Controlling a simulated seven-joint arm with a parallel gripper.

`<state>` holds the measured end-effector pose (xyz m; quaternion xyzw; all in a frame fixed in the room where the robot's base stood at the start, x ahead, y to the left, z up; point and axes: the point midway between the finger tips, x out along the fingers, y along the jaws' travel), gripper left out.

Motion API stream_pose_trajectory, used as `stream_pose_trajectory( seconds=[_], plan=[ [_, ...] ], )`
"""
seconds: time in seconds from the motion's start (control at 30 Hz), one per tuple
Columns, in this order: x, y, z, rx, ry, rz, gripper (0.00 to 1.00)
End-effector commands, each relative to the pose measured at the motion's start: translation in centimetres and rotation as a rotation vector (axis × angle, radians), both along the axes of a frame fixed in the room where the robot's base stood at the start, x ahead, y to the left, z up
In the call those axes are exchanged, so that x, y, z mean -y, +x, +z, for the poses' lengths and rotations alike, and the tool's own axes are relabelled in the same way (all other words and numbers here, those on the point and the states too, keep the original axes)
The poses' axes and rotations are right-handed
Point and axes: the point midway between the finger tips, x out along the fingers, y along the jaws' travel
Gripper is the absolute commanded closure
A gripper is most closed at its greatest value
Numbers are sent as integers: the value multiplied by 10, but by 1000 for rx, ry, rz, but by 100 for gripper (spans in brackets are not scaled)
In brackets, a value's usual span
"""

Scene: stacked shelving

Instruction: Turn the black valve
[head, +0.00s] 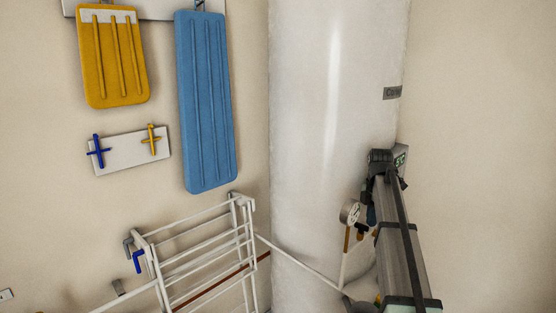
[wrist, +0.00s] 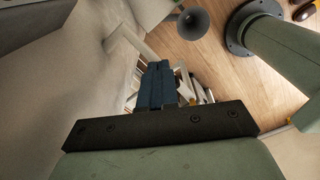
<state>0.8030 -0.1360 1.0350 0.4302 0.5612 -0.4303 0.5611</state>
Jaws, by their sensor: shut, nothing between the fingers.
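I cannot pick out the black valve with certainty. In the head view, a small dark piece (head: 361,231) shows below a round gauge, partly hidden by my arm, and I cannot tell whether it is the valve. In the wrist view, a dark grey round flared thing (wrist: 193,23) shows ahead of my gripper, also unclear. My gripper (wrist: 158,70) has blue-grey fingers, shut together and empty, over white bars and the wood floor. In the head view the fingers are mostly hidden by my arm.
A white tank (head: 325,120) stands in the corner, with a gauge (head: 349,212) beside my arm. A white rack (head: 200,250) stands to its left. A plate (head: 130,165) with blue and yellow cross handles, a yellow board (head: 112,60) and a blue board (head: 207,105) hang on the wall.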

Motion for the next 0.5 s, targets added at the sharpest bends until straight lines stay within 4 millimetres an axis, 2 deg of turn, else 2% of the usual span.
stream_pose_trajectory(
  seconds=[0.17,0.5],
  plan=[
    [1,1,5,1,0,0,100],
    [1,1,35,2,0,0,100]
  ],
)
